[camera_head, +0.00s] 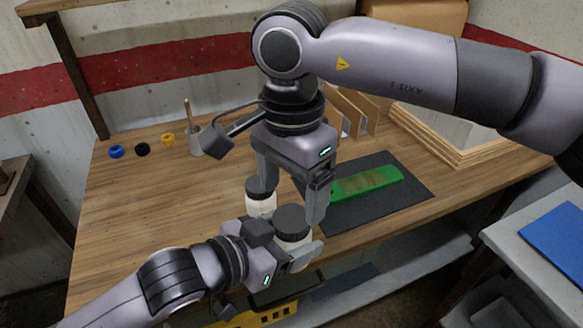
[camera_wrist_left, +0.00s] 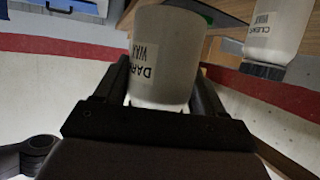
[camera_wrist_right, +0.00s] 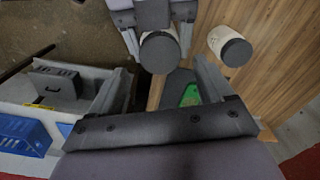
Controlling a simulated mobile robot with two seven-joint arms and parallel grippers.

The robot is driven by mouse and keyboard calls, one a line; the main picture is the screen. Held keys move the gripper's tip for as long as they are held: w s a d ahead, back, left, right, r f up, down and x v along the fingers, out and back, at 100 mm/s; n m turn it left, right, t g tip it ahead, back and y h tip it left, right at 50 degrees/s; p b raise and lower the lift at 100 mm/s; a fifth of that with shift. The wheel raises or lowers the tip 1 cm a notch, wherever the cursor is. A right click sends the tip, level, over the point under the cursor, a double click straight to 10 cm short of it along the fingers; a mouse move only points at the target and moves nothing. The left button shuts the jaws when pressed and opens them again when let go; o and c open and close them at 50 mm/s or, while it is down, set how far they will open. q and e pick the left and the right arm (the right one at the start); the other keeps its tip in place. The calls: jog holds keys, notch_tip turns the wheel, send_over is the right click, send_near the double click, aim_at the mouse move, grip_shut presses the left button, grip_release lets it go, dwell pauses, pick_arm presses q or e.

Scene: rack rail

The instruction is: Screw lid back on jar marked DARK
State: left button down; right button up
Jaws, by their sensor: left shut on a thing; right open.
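The white jar marked DARK WAX (camera_wrist_left: 165,55) is between the fingers of my left gripper (camera_wrist_left: 165,100), which is shut on it. In the head view this jar (camera_head: 296,244) is upright near the table's front edge, with a dark round lid (camera_head: 291,220) on its top. Whether the lid is screwed tight cannot be told. My right gripper (camera_head: 291,206) is open above the lid, its fingers pointing down. In the right wrist view the lid (camera_wrist_right: 160,52) lies ahead of the open fingers (camera_wrist_right: 165,82), between them and apart from them.
A second white jar (camera_head: 262,204) with a dark lid stands just behind the held one. A green block (camera_head: 368,182) lies on a dark mat (camera_head: 405,198) to the right. Blue, black and yellow rings and a cup (camera_head: 194,142) stand at the back left. The table's left is clear.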

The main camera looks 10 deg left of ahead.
aim_at(291, 218)
jog(key=shift+f, duration=2.15)
jog(key=c, duration=1.1)
jog(key=m, duration=0.9)
jog(key=shift+m, duration=0.4)
jog(key=o, duration=1.2)
